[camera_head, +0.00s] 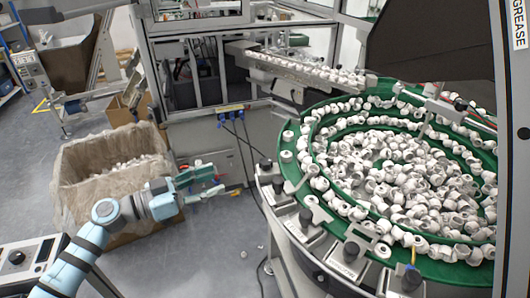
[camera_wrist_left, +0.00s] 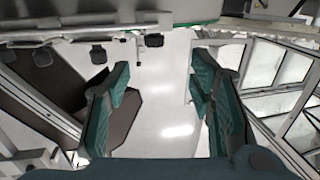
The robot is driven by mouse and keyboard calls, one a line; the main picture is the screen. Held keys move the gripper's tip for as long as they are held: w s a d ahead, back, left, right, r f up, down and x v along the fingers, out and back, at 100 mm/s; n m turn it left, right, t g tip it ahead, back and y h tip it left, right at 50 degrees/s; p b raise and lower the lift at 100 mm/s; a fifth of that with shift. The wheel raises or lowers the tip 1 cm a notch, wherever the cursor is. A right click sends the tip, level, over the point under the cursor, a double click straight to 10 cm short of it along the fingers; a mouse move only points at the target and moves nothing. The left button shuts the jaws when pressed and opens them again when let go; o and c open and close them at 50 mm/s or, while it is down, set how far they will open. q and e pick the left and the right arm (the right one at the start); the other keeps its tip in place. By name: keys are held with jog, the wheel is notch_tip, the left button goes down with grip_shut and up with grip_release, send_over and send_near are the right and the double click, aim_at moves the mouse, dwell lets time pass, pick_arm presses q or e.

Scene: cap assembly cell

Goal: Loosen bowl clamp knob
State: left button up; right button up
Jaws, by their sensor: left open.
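Several black knobs stand on metal brackets along the near left rim of the bowl feeder (camera_head: 310,235). Among them are a knob at the left (camera_head: 278,184), a middle knob (camera_head: 305,217) and a front knob (camera_head: 350,250). Their labels are too small to read, so I cannot tell which is the bowl clamp knob. My left gripper (camera_head: 220,181) is open and empty, left of the bowl rim and apart from the knobs. In the left wrist view its green-padded fingers (camera_wrist_left: 161,75) are spread, with dark knobs (camera_wrist_left: 153,40) beyond them. My right gripper is not in view.
White caps (camera_head: 390,170) fill the green bowl. A lined carton (camera_head: 110,170) stands behind my left arm. A metal-framed machine (camera_head: 205,140) and a cap-filled chute (camera_head: 300,68) stand at the back. A control box (camera_head: 28,262) is at the lower left. Dark cables hang left of the bowl.

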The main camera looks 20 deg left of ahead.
aim_at(260, 164)
pick_arm(q)
jog(key=p+x, duration=0.1)
jog(key=x, duration=0.3)
jog(key=p+x, duration=0.1)
jog(key=x, duration=0.3)
jog(key=r+p+x, duration=0.1)
jog(key=x, duration=0.3)
jog(key=shift+d+r+p, duration=0.1)
jog(key=shift+d+p, duration=0.3)
jog(key=shift+d, duration=0.15)
jog(key=shift+w+d, duration=0.3)
jog(key=shift+d, duration=0.1)
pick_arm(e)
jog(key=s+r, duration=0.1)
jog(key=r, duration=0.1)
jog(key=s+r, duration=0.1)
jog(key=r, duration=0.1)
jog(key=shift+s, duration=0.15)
pick_arm(q)
grip_shut()
jog(key=c, duration=1.2)
grip_release()
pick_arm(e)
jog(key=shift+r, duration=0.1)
